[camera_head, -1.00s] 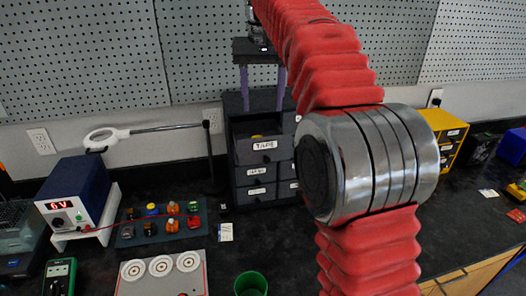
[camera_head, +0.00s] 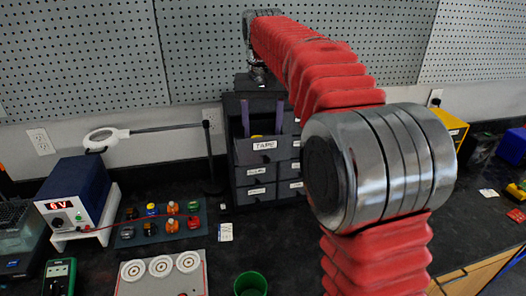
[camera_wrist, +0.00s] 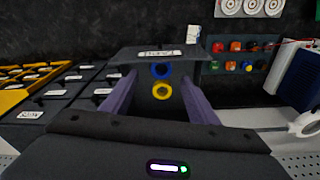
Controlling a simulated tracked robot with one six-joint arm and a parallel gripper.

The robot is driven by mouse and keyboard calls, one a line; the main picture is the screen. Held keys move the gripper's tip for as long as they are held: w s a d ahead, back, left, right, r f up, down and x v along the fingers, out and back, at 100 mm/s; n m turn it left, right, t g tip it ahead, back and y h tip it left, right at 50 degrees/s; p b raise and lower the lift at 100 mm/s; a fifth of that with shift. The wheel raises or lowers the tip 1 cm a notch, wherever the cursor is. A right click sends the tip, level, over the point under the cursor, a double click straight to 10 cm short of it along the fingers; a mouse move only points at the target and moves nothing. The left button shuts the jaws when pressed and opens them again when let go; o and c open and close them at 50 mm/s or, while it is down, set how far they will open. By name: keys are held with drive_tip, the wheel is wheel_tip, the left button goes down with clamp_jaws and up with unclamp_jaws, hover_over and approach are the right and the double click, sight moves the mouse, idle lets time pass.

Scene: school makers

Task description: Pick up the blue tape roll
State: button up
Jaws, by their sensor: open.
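The blue tape roll (camera_wrist: 161,71) lies in the open drawer labelled TAPE (camera_wrist: 160,55), next to a yellow tape roll (camera_wrist: 162,91). In the head view the open drawer (camera_head: 263,153) is at the top of the dark cabinet, and the blue roll is hidden. My gripper (camera_wrist: 160,84) is open, its two purple fingers on either side of the rolls in the wrist view. In the head view my gripper (camera_head: 262,124) points down with its fingertips at the drawer opening. It holds nothing.
The dark drawer cabinet (camera_head: 255,192) stands against the pegboard wall. To its left are a magnifier arm (camera_head: 150,129) and a blue power supply (camera_head: 78,190). A green cup (camera_head: 251,284) stands in front. A yellow drawer unit (camera_head: 452,131) is at the right.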

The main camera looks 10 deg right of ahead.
drive_tip(key=shift+f, duration=0.1)
drive_tip(key=shift+w+a+f, duration=0.1)
drive_tip(key=shift+f, duration=1.2)
drive_tip(key=shift+w+f, duration=0.1)
drive_tip(key=shift+f, duration=1.2)
drive_tip(key=c, duration=1.1)
drive_tip(key=shift+r, duration=0.15)
wheel_tip(320, 180, up, 10)
drive_tip(key=shift+f, duration=0.1)
